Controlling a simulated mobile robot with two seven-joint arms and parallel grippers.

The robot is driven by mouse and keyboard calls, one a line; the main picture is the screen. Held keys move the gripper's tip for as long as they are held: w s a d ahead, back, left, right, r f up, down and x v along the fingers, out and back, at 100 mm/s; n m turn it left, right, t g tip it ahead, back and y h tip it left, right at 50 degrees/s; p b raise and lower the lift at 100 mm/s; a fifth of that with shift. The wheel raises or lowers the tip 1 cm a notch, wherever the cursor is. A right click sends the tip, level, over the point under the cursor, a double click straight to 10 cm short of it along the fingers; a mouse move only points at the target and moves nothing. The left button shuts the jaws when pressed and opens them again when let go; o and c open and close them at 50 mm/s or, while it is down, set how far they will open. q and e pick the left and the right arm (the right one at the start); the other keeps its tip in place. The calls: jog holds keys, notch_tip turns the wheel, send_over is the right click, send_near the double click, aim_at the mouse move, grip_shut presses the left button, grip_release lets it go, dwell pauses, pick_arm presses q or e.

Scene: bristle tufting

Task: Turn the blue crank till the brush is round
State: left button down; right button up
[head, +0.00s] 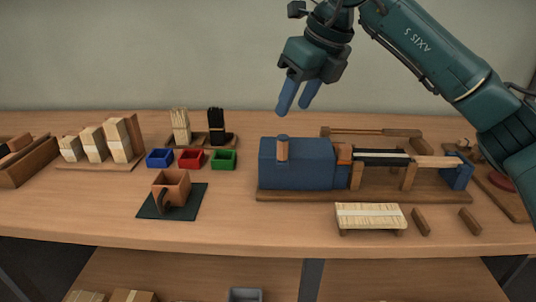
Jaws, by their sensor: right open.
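A blue machine housing (300,170) stands on a wooden base, with a short wooden peg (282,149) on its near side reaching above its top. I cannot tell whether this peg is the handle of the blue crank. To its right, a long black and pale strip (382,158), possibly the brush, runs between wooden supports toward a blue end block (457,172). Its bristle shape is too small to judge. My right gripper (293,110) is open and empty, its two blue fingers pointing down above the housing and apart from it. My left gripper is out of view.
A pale bristle bundle (370,216) lies on a rest in front of the machine. Blue (159,158), red (191,159) and green (223,159) bins stand left of it. A brown cup (171,187) sits on a dark mat. The table front between mat and machine is clear.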

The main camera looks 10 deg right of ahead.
aim_at(283, 137)
jog(key=shift+h, duration=0.3)
jog(key=x, duration=0.4)
jog(key=b+x, duration=0.1)
jog(key=x, duration=0.3)
jog(key=d+x, duration=0.1)
jog(key=x, duration=0.3)
jog(key=shift+w+a+f+b, duration=0.1)
jog(key=shift+w+f+b, duration=0.05)
jog(key=shift+w+b, duration=0.15)
grip_shut()
